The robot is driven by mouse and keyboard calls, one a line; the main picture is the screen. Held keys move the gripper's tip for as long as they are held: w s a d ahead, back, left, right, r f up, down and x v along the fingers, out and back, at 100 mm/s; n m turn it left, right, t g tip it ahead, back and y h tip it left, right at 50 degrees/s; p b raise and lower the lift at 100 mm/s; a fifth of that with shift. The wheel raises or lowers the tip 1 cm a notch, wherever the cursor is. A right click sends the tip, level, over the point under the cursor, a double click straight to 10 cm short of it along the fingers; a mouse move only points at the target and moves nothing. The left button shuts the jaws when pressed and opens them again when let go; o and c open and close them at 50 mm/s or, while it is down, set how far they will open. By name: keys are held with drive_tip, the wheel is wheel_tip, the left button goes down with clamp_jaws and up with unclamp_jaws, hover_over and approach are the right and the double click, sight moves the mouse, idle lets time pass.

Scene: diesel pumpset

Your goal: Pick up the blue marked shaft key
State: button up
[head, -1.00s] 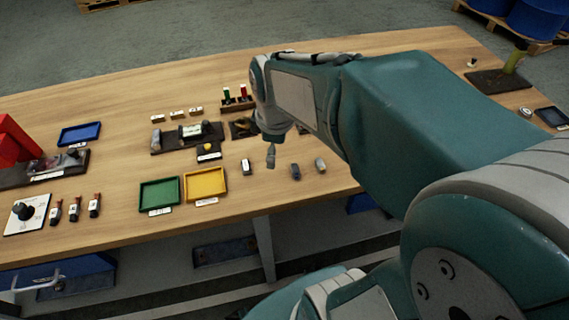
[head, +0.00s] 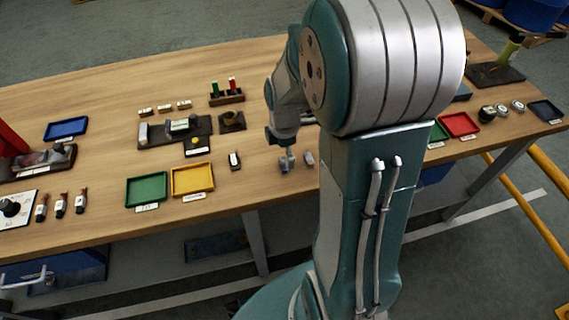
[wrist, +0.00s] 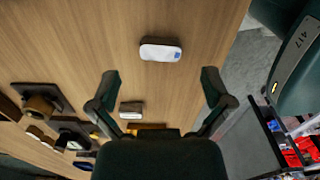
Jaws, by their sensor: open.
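In the wrist view a small dark block with a white face and a blue mark, the blue marked shaft key (wrist: 161,50), lies on the wooden bench. It shows just above the gap between the fingertips. My gripper (wrist: 159,76) is open and empty, with its fingers spread wide and apart from the key. In the head view my gripper (head: 287,162) is low over the front of the bench, and it may hide part of a key. A small grey block (head: 309,158) lies just right of it; I cannot tell whether it is the marked one.
Another small key (head: 235,160) lies left of my gripper; it also shows in the wrist view (wrist: 131,109). Yellow (head: 193,179) and green (head: 146,189) trays are further left. A dark fixture (head: 232,121) stands behind. The bench's front edge is near.

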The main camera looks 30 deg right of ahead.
sight(284, 163)
drive_tip(key=f, duration=0.4)
drive_tip(key=shift+a, duration=0.2)
drive_tip(key=shift+d, duration=0.1)
drive_tip(key=c, duration=1.3)
drive_tip(key=shift+o, duration=0.2)
drive_tip(key=shift+r, duration=0.1)
drive_tip(key=shift+r, duration=0.55)
drive_tip(key=s+a+r, duration=0.6)
drive_tip(key=a+r, duration=0.6)
drive_tip(key=shift+s+a, duration=0.15)
drive_tip(key=shift+s, duration=0.25)
